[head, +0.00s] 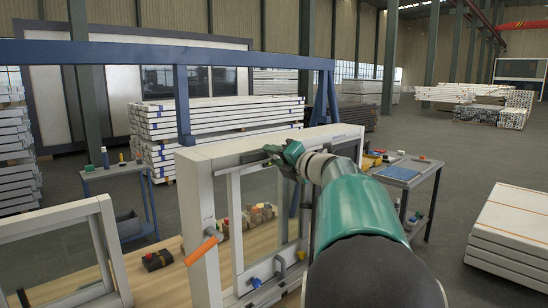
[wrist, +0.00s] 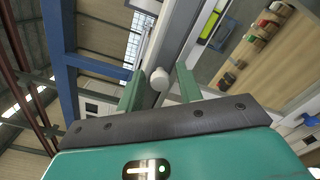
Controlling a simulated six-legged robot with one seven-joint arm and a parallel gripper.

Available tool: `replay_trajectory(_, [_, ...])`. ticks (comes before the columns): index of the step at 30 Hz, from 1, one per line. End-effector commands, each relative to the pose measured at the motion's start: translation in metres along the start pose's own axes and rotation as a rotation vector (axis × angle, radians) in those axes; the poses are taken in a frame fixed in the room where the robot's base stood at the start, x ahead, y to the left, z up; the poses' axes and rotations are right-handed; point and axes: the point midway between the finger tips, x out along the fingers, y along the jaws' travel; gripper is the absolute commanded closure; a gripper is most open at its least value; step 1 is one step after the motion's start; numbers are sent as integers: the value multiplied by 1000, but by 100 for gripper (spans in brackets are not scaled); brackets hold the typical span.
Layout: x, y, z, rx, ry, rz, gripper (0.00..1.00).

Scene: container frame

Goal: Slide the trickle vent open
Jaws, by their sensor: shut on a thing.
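The white window frame (head: 205,215) stands upright on the bench, with the dark strip of the trickle vent (head: 250,160) along the inside of its top rail. My gripper (head: 285,155) is at this strip, near the middle of the top rail. In the wrist view, the two green fingers of my gripper (wrist: 160,85) stand either side of a small pale round knob (wrist: 160,77) on the vent strip (wrist: 172,45), and are shut on it. The head view hides the knob behind my gripper. How far the vent is open cannot be told.
An orange handle (head: 202,248) sticks out from the frame's left post. Small blocks (head: 262,213) lie on the wooden bench behind. A side table (head: 398,173) stands at right, another (head: 112,170) at left. A blue gantry (head: 200,54) crosses behind.

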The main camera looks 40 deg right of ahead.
Motion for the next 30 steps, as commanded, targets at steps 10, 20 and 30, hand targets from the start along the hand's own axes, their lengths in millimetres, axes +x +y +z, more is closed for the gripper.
replay_trajectory(10, [-1,-22,33,-8,-3,-3,100])
replay_trajectory(20, [-2,-23,34,-8,-6,-5,57])
replay_trajectory(30, [-8,-21,33,-6,-4,-2,57])
